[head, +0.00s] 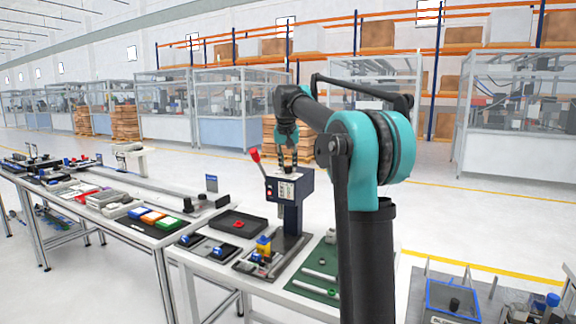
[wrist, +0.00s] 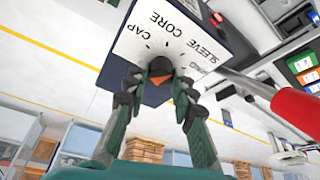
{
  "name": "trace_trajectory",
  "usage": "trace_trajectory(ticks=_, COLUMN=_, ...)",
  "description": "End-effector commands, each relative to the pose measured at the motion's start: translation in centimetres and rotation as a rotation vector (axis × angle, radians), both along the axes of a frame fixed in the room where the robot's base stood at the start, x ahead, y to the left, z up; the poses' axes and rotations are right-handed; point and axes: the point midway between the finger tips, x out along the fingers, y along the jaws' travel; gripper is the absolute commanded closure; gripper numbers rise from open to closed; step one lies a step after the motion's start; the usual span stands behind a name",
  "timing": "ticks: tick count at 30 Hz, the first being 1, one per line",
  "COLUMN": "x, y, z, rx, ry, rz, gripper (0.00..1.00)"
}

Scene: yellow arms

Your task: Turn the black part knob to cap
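The black part knob (wrist: 160,67) sits on a white label plate (wrist: 150,32) marked CAP, CORE and SLEEVE. An orange patch shows at its lower side; where the knob points I cannot tell. The plate is on the dark blue head of a press (head: 290,187), on the bench in the head view. My gripper (wrist: 158,84) is at the plate, with one finger on each side of the knob. The fingertips are close to its sides; whether they touch it I cannot tell. In the head view my gripper (head: 288,158) is just above the press head, and the knob is not discernible.
A red lever knob (head: 254,155) sticks out left of the press head; it is large at the right of the wrist view (wrist: 301,110). A dark tray (head: 237,224), small parts and a green mat (head: 318,268) surround the press base. The aisle behind is clear.

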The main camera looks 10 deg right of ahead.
Motion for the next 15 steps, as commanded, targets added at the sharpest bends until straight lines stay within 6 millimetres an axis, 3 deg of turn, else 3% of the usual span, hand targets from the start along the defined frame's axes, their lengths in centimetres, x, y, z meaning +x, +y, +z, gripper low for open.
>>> trace_trajectory(ticks=3, x=0.0, y=0.0, z=0.01, rx=0.0, ry=0.0, rz=0.0, gripper=1.0)
trace_trajectory(ticks=15, x=0.01, y=-0.11, z=0.02, rx=0.001, ry=-0.001, rz=0.065, gripper=1.0)
